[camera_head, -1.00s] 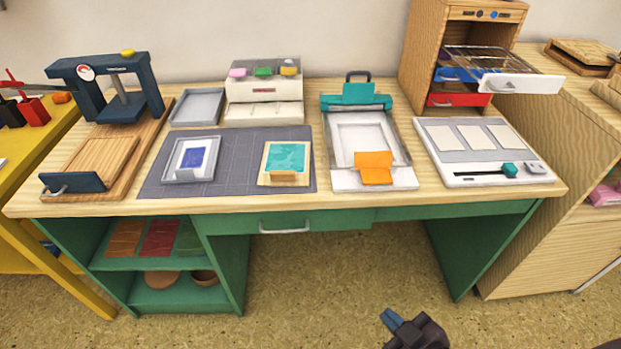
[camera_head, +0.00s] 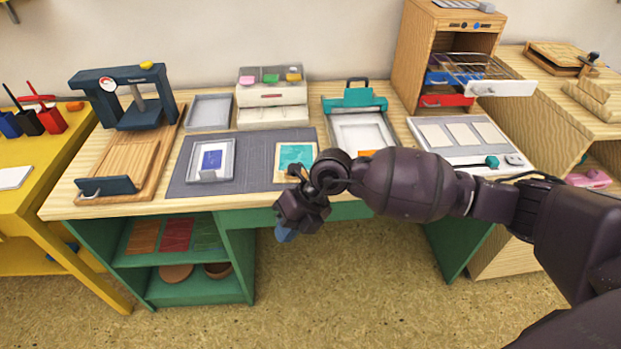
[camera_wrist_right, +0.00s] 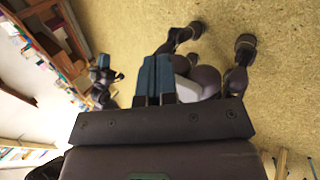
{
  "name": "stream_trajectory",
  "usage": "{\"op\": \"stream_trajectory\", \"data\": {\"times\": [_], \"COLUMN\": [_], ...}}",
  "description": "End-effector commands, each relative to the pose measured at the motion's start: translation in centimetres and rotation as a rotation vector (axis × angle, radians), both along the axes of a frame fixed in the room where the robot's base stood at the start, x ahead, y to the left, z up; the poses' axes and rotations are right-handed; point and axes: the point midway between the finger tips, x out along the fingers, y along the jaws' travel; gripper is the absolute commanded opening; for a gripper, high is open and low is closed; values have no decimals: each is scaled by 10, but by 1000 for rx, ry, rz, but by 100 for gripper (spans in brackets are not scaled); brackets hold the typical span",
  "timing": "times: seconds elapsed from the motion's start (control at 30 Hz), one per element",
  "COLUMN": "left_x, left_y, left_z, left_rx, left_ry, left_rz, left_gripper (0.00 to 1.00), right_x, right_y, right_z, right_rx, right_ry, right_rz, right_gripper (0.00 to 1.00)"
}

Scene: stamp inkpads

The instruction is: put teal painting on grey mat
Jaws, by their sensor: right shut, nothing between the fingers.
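The teal painting (camera_head: 296,156) in its light wooden frame lies on the right part of the grey mat (camera_head: 256,147) on the desk. My right arm hides its lower part in the head view. My right gripper (camera_head: 285,234) hangs in front of the desk edge, nearer to me than the painting and apart from it. Its blue fingers (camera_wrist_right: 155,78) are together and empty in the right wrist view. That view looks toward the floor and my own body, with no painting in it. My left gripper is not in the head view.
A grey tray with a blue picture (camera_head: 211,160) lies on the mat's left part. A press on a wooden board (camera_head: 125,160) stands left. A teal-clamped frame (camera_head: 354,102) and a white card board (camera_head: 470,140) are right. The desk's front edge is close behind my gripper.

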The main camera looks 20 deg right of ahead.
Motion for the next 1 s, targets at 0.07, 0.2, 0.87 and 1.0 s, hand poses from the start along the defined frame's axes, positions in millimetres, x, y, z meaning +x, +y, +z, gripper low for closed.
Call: {"op": "stream_trajectory", "data": {"times": [0.07, 0.2, 0.87, 1.0], "left_x": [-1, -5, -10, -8], "left_y": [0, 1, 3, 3], "left_z": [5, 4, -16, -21], "left_rx": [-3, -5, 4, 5], "left_ry": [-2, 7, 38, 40], "left_rz": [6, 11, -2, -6], "left_gripper": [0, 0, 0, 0], "right_x": [29, 65, 101, 107], "right_y": [-32, -78, -108, -108], "right_z": [18, 41, -9, -34], "right_rx": [-189, -436, -593, -593], "right_ry": [-77, -164, -212, -211], "right_rz": [-13, -67, -120, -119], "right_gripper": [0, 0, 0, 0]}}
